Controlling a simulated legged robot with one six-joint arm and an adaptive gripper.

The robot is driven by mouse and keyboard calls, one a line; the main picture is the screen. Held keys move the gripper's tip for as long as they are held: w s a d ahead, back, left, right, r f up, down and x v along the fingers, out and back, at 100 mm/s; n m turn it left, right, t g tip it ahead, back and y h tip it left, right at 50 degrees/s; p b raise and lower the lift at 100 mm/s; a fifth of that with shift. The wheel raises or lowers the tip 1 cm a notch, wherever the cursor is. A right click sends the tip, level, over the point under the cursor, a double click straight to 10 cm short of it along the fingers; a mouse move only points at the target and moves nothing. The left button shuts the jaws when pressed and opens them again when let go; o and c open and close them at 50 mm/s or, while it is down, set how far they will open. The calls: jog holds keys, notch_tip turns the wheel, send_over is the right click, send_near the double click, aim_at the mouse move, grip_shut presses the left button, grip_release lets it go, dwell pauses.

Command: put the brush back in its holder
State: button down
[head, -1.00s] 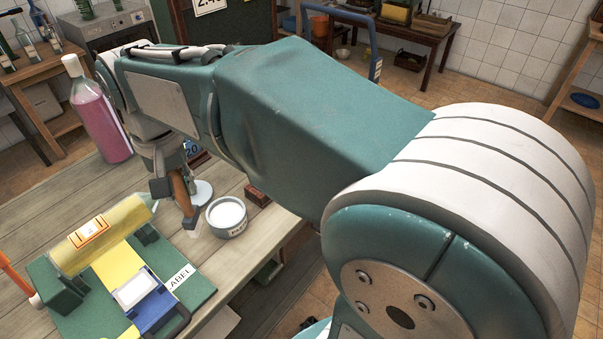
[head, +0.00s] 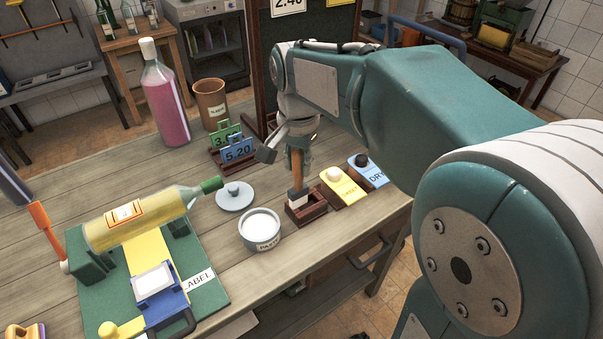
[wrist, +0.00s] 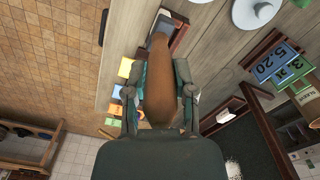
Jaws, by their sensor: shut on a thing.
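The brush (head: 297,168) hangs upright, bristles down, with a brown wooden handle and a pale bristle end. My gripper (head: 290,152) is shut on its handle. The bristle end is at the dark wooden holder (head: 318,208), a small open box on the bench. It overlaps the holder's left part; I cannot tell whether it is inside or just above. In the wrist view the brush handle (wrist: 160,85) runs between my gripper's fingers (wrist: 157,72), and it hides most of what lies under it.
A paste pot (head: 261,231) and its lid (head: 235,196) stand left of the holder. Price cards (head: 236,152) and a pink bottle (head: 166,102) stand behind. A yellow bottle (head: 140,218) lies in a green cradle.

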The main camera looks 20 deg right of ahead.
jog(key=w+d+f, duration=0.4)
jog(key=w+f, duration=0.1)
jog(key=f, duration=0.4)
jog(key=shift+f, duration=0.15)
jog(key=shift+c, duration=2.2)
grip_release()
jog(key=shift+a+f, duration=0.1)
jog(key=shift+a, duration=0.3)
